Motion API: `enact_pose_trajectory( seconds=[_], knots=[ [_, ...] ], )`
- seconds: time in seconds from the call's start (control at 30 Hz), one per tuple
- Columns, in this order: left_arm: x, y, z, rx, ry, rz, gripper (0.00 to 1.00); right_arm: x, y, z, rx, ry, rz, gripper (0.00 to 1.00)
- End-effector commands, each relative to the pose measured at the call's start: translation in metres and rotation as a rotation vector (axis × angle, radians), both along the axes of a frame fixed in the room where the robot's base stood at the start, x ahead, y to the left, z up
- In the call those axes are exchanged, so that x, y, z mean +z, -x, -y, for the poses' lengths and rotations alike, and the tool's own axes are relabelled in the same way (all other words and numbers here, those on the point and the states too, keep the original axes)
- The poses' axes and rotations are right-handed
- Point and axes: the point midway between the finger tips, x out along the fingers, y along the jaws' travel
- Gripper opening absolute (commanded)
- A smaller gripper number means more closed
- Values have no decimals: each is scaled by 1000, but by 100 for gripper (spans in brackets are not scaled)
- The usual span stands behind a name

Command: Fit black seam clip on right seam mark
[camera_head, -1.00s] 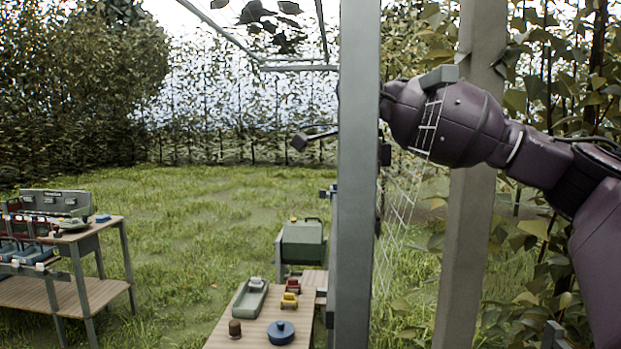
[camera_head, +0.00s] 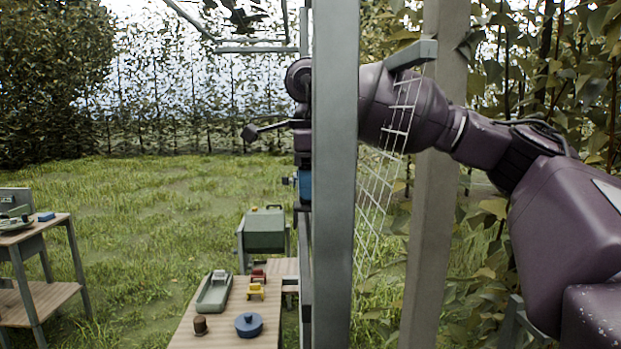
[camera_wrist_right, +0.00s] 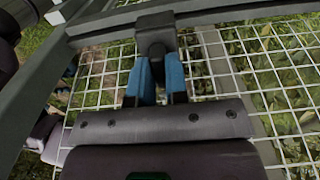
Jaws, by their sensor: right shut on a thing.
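My right arm (camera_head: 420,110) comes in from the right and passes behind a grey post, which hides most of its wrist. A blue finger of my right gripper (camera_head: 304,186) shows just left of the post. In the right wrist view, the two blue fingers of the gripper (camera_wrist_right: 157,82) are closed on a black clip (camera_wrist_right: 157,60). The clip is up against or very near a grey frame bar (camera_wrist_right: 100,28) with a grey block (camera_wrist_right: 155,18) on it; I cannot tell if they touch. No seam mark can be made out clearly. My left gripper is not in view.
The grey post (camera_head: 335,200) stands close in front of my right arm. White wire mesh (camera_wrist_right: 225,70) lies around the gripper. A wooden table (camera_head: 205,338) holds a grey-green tray (camera_head: 214,293), a blue round pot (camera_head: 249,325) and small items. Another bench (camera_head: 60,300) stands left.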

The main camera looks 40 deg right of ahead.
Motion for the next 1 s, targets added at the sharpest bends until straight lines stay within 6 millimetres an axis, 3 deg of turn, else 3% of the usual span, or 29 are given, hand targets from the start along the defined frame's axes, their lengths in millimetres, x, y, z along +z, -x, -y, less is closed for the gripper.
enact_pose_trajectory(
  seconds=[0.6, 1.0],
  knots=[
    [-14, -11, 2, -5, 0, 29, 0, -36, 0, 0, -1, -1, 1, 0],
    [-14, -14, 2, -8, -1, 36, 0, -41, 0, 0, -1, 0, 0, 0]
  ],
)
